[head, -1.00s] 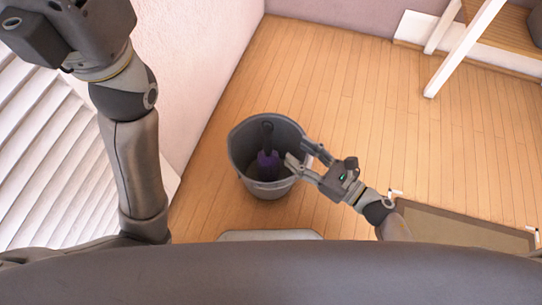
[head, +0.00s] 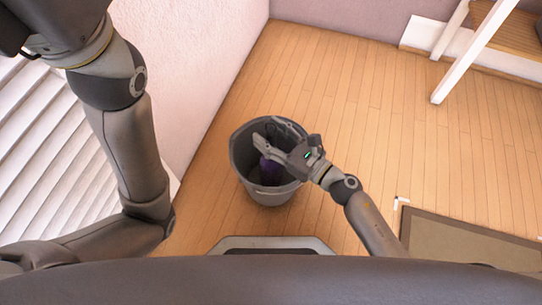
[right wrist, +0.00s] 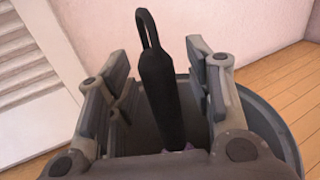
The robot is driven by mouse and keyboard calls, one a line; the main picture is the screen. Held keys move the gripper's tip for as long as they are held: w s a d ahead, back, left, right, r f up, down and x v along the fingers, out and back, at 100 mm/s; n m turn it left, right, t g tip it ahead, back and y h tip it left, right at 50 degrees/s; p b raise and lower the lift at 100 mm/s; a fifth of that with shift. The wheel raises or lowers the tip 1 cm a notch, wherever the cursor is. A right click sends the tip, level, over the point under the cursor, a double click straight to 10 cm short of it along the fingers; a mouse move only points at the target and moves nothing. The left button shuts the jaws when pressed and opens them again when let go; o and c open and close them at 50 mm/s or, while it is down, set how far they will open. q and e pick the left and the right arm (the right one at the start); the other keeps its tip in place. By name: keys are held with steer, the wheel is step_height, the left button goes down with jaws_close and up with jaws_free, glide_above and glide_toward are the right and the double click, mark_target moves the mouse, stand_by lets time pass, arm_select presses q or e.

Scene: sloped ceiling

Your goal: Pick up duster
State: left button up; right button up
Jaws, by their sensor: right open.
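The duster has a purple head (head: 270,172) that shows inside a grey bucket (head: 246,183) in the head view. Its black handle (right wrist: 160,85) stands up with a loop at the top in the right wrist view. My right gripper (head: 264,136) is open over the bucket. In the right wrist view its fingers (right wrist: 162,95) are on either side of the handle, with a gap on each side. The gripper hides most of the handle in the head view. My left arm shows at the left, but its fingertips are out of frame.
The bucket stands on a wooden floor (head: 340,90) near a pink wall (head: 190,70). White louvred slats (head: 40,150) are at the left. A mat (head: 460,245) lies at the lower right. White posts (head: 475,50) stand at the upper right. The floor right of the bucket is clear.

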jaws_close()
stand_by(0.3)
steer(key=shift+r, duration=0.15)
